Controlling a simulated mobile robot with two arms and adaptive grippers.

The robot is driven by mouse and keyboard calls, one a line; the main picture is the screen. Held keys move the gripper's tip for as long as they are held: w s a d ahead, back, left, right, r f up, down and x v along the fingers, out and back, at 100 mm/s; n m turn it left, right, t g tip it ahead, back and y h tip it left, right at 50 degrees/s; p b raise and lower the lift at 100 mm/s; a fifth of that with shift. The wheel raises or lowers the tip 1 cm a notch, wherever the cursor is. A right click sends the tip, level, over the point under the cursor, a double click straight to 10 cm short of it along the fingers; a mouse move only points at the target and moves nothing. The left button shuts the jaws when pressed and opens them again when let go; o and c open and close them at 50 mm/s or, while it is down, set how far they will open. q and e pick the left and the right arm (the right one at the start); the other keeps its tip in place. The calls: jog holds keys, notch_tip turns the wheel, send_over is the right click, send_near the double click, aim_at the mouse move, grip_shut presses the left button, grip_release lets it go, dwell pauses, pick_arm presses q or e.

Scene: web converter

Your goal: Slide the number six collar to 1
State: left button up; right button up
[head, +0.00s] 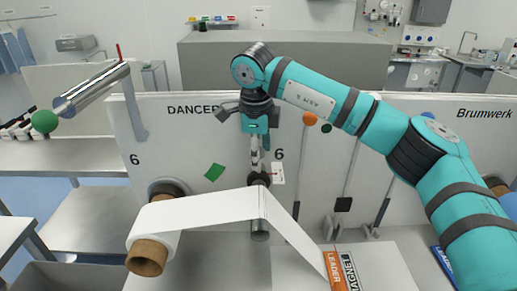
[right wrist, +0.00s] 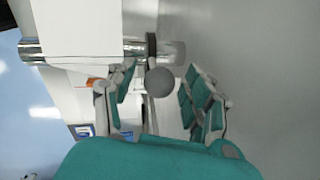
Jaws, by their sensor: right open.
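A dark collar (right wrist: 151,46) sits around a shiny metal roller (right wrist: 104,49) in the right wrist view, with a grey round knob (right wrist: 159,82) beside it. In the head view a dark ring, apparently this collar (head: 258,178), is on the roller near a printed 6 (head: 279,154). A small white tag (head: 277,173) is beside it; its marks are too small to read. My right gripper (head: 257,159) points down over it. In the wrist view my right gripper (right wrist: 159,73) is open, its fingers either side of the knob. Contact cannot be told. My left gripper is not in view.
A white paper web (head: 205,212) runs from a roll (head: 147,253) under my right gripper, over the roller and down right. The white machine panel (head: 190,133) stands close behind. A metal cylinder (head: 92,89) sticks out at left. Thin rods (head: 348,170) stand to the right.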

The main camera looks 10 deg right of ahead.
jog(key=shift+f, duration=0.3)
grip_shut()
dwell(0.4)
